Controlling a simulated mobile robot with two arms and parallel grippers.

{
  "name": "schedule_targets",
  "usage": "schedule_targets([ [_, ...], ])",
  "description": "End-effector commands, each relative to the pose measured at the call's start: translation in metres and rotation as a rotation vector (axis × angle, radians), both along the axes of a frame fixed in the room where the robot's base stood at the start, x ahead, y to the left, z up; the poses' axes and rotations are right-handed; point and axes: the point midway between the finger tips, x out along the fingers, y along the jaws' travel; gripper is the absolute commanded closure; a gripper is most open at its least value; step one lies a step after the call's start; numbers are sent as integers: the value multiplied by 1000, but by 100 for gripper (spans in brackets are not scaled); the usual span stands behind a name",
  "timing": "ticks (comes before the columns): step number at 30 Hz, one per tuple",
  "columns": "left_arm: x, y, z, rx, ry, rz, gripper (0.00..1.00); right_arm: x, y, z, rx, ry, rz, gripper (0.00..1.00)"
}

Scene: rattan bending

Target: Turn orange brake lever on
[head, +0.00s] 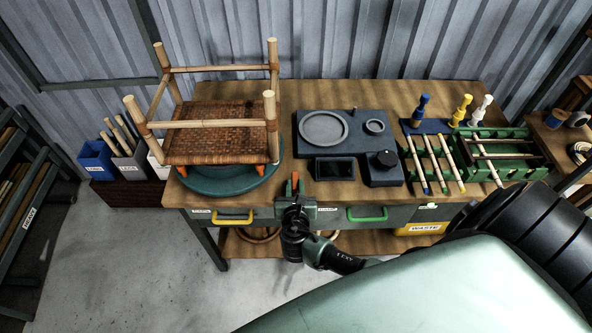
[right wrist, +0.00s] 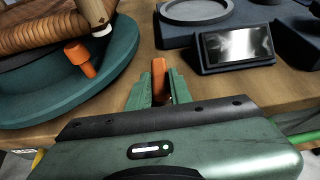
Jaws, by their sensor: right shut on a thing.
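The orange brake lever (head: 295,182) stands upright at the front edge of the workbench, just right of the round teal turntable (head: 225,186). My right gripper (head: 295,192) reaches it from the front and is shut on it. In the right wrist view the lever (right wrist: 158,72) rises between the two green fingers (right wrist: 157,88); its lower part is hidden by them. An upturned stool frame with a woven rattan seat (head: 218,133) rests on the turntable. An orange peg (right wrist: 80,57) on the turntable is apart from my gripper. My left gripper is not in view.
A dark station with a round dish (head: 323,128) and small screen (head: 335,168) is right of the lever. Farther right are a green rack (head: 500,152) and several colored-handled tools. Drawers with yellow (head: 232,217) and green (head: 367,214) handles sit below the bench edge.

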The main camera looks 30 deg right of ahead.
Motion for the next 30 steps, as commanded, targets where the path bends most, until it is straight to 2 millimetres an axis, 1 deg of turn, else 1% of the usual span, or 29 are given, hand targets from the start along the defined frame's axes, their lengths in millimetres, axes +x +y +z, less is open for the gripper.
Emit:
schedule_targets([
  [12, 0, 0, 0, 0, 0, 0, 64, 2, -1, 2, -1, -5, -7, 100],
  [13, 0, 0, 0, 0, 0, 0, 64, 2, -1, 2, -1, -5, -7, 77],
  [14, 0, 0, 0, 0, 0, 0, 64, 2, -1, 2, -1, -5, -7, 69],
  [15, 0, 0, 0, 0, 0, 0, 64, 2, -1, 2, -2, -4, -7, 58],
  [25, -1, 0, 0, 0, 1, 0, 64, 0, 0, 1, -1, -2, -7, 58],
  [28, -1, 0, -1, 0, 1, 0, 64, -7, 5, 4, 0, -2, -5, 58],
  [30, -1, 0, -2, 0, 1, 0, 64, -15, 10, 7, 1, -2, -5, 58],
])
